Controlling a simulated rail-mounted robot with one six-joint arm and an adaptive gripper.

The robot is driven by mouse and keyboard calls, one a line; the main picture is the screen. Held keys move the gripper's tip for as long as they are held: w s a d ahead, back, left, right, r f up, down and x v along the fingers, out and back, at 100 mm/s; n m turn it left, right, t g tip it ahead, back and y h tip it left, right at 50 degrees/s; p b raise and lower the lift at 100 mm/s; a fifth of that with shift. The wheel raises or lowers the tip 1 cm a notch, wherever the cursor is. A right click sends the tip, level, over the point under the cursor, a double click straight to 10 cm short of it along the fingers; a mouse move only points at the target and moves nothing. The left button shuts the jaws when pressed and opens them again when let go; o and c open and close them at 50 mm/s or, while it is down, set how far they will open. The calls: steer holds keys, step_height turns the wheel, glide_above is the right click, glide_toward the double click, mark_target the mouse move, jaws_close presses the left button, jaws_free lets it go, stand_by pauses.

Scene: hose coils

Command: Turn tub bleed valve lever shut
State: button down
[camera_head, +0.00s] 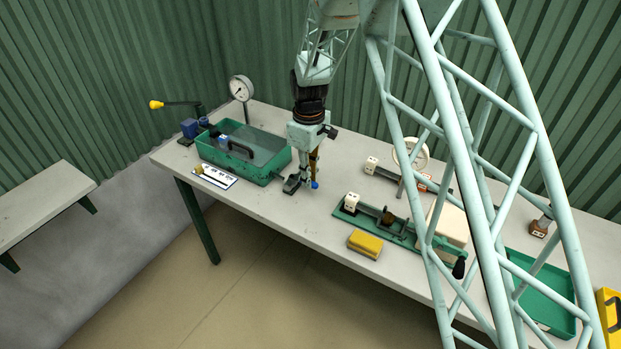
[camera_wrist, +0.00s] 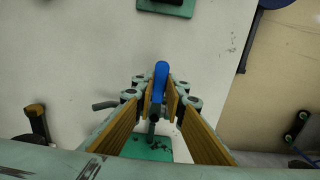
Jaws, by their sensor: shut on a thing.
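The blue valve lever (camera_wrist: 161,76) stands between the two tan finger pads of my gripper (camera_wrist: 163,98) in the wrist view. The pads are closed around it. Below it in that view are a dark stem and a green base (camera_wrist: 147,150), partly hidden by the pads.
A gauge (camera_head: 240,88) stands behind the tub, and a white card (camera_head: 214,176) lies in front of it. To the right are a green fixture (camera_head: 375,224), a yellow sponge-like block (camera_head: 365,243) and a green tray (camera_head: 545,292). The table front left of the block is clear.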

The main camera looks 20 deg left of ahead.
steer(key=c, duration=2.6)
jaws_free()
steer(key=shift+r, duration=0.2)
step_height(320, 180, up, 12)
steer(key=shift+f, duration=0.15)
